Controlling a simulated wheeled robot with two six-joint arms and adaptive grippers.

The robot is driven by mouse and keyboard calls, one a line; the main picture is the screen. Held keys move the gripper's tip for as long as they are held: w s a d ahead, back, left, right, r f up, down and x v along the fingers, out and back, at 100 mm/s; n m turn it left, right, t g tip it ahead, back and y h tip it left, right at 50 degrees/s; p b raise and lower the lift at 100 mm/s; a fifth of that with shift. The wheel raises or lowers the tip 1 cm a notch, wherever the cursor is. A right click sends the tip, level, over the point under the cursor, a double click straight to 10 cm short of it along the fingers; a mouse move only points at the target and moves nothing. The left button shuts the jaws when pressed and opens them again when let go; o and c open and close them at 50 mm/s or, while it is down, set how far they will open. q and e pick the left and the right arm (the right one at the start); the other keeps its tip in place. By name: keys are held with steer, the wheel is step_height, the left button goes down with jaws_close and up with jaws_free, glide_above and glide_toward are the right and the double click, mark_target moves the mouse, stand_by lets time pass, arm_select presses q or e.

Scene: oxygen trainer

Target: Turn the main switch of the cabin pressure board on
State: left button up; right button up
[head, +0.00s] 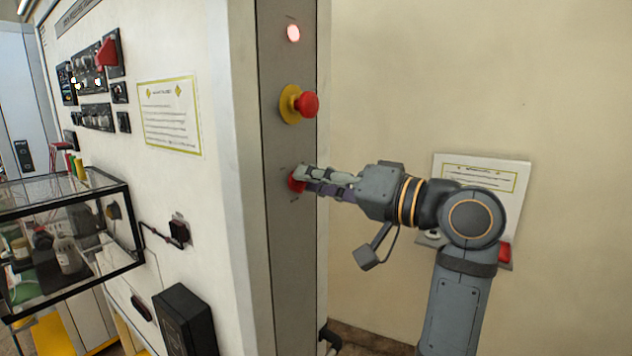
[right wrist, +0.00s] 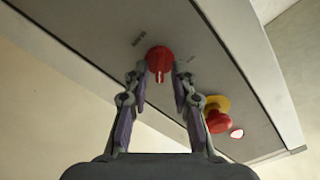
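The red rotary knob of the main switch (head: 296,183) sits low on the narrow grey side panel, under a red mushroom button on a yellow base (head: 304,104). In the right wrist view the knob (right wrist: 159,60) shows a white mark pointing down in the picture. My right gripper (head: 303,178) reaches the knob from the right. A round lamp (head: 293,33) at the top of the panel glows pinkish white. My left gripper is not in view.
The cabinet's front (head: 200,60), left, carries switches and a notice (head: 170,115). A glass case (head: 70,235) with bottles juts out there, above a black box (head: 186,320). Behind my right arm a sign board (head: 482,170) stands by the plain wall. Space right of the panel is mostly free.

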steer(key=shift+d, duration=0.1)
steer(key=v, duration=1.2)
steer(key=shift+w+f, duration=0.1)
stand_by(0.3)
